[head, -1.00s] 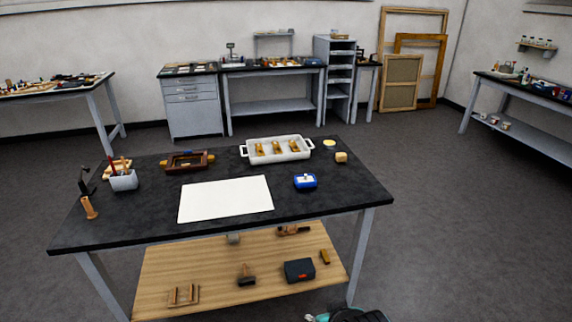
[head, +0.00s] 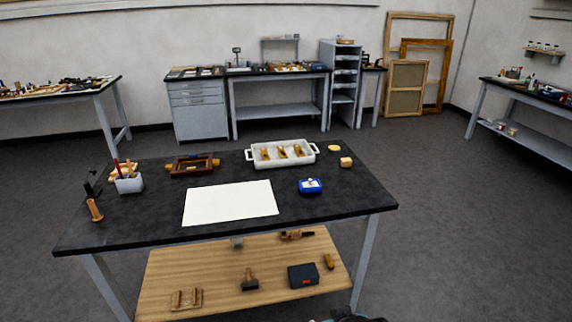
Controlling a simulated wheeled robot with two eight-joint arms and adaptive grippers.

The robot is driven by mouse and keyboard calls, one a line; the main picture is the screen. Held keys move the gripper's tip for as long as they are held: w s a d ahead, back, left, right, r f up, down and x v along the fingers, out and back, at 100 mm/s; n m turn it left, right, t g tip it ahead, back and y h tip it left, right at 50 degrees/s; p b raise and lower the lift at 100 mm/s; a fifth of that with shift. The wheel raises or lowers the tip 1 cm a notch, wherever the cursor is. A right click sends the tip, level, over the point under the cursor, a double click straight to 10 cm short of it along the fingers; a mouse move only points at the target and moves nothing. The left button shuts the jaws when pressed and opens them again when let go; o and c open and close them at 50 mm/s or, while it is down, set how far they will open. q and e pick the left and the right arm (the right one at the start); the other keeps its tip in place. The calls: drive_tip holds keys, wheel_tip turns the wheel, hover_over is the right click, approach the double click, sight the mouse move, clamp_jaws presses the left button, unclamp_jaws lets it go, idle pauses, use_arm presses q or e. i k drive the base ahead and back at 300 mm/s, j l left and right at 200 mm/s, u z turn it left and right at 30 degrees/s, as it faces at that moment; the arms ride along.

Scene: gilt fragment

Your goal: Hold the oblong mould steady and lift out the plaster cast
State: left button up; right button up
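A brown wooden oblong frame (head: 192,172), which looks like the mould, lies flat on the black tabletop at the back left. Small pale and orange-brown parts show at it, but I cannot tell whether a plaster cast sits inside. A white two-handled tray (head: 282,164) with several gold-coloured pieces stands to its right, at the back of the table. Neither of my grippers shows in the head view, and nothing touches the frame.
The black table (head: 330,205) also carries a white sheet (head: 230,202), a blue box (head: 310,187), a tan block (head: 346,162), a yellow disc (head: 334,148) and a grey tool cup (head: 129,184). A wooden lower shelf (head: 215,275) holds tools. Dark floor is open to the right.

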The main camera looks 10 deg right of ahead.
sight(311, 184)
drive_tip(key=i+l, duration=0.35)
drive_tip(key=l, duration=0.15)
drive_tip(key=i+l, duration=0.35)
drive_tip(key=l, duration=0.2)
drive_tip(key=i+l, duration=0.35)
drive_tip(key=l, duration=0.15)
